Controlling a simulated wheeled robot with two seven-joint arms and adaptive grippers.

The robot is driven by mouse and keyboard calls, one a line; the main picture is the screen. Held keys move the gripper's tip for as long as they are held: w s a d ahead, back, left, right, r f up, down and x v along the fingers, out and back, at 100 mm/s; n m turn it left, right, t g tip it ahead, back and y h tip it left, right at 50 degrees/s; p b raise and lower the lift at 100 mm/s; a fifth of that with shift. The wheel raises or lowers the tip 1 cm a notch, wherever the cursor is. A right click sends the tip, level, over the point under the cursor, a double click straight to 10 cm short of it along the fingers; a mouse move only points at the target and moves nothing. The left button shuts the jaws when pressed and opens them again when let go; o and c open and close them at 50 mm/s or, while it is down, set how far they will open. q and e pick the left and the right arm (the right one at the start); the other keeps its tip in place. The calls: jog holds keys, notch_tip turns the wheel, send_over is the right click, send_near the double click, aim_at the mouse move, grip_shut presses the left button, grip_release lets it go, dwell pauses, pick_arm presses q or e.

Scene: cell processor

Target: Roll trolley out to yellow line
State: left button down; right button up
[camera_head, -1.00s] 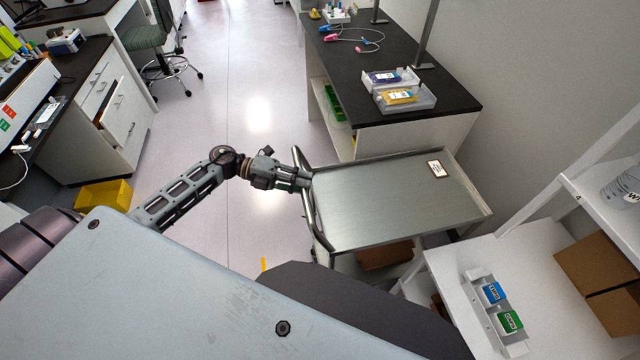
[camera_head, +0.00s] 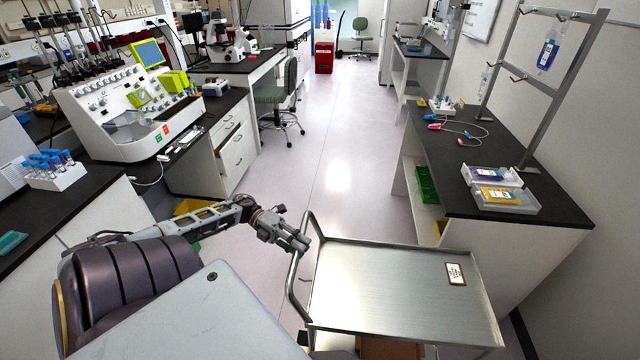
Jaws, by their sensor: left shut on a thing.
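The metal trolley (camera_head: 390,297) stands at the lower right of the head view, its flat steel top empty except for a small label (camera_head: 455,274). Its curved push handle (camera_head: 293,285) is on its left side. My left gripper (camera_head: 300,243) is shut on the handle near its far end. My right gripper is not in view. The yellow line does not show in the view now. The trolley's lower part is mostly hidden by its top and by my body.
A dark-topped bench (camera_head: 470,205) with trays and cables stands just beyond and right of the trolley. A left bench carries a white machine (camera_head: 125,115). A green stool (camera_head: 282,95) stands by the drawers. The aisle floor (camera_head: 330,150) between is clear.

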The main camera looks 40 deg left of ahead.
pick_arm(q)
jog(key=shift+s+a+p, duration=0.15)
jog(key=shift+s+a, duration=0.4)
jog(key=shift+a, duration=0.2)
jog(key=shift+s+a+p, duration=0.15)
jog(key=shift+s+a, duration=0.4)
jog(key=shift+a, duration=0.2)
jog(key=c, duration=1.3)
grip_release()
jog(key=shift+v, duration=6)
